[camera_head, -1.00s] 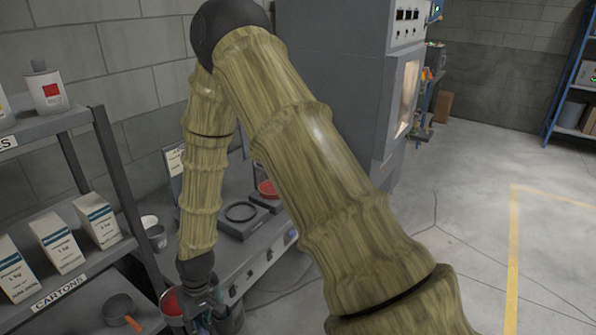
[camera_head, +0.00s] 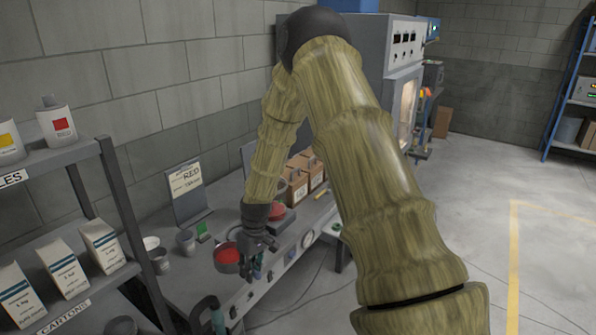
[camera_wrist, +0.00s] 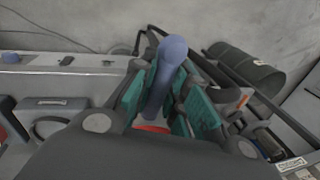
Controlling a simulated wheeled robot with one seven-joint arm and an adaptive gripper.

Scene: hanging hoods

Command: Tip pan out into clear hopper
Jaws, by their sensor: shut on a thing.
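My gripper (camera_head: 258,262) is shut on the blue-grey handle (camera_wrist: 165,75) of the pan. In the wrist view the handle stands between the teal finger pads (camera_wrist: 195,103). The pan (camera_head: 228,268) holds red material and is in front of the bench, left of my gripper, looking roughly level. Only a sliver of red (camera_wrist: 150,128) shows past the gripper in the wrist view. I cannot make out a clear hopper in either view; my arm covers part of the bench.
A red-topped dish (camera_head: 278,211) sits on a dark unit on the bench. Brown cartons (camera_head: 298,185) and a sign reading RED (camera_head: 187,181) stand behind. A shelf (camera_head: 60,158) with bottles and cartons is at left. A black drum (camera_wrist: 245,70) shows in the wrist view. Floor at right is clear.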

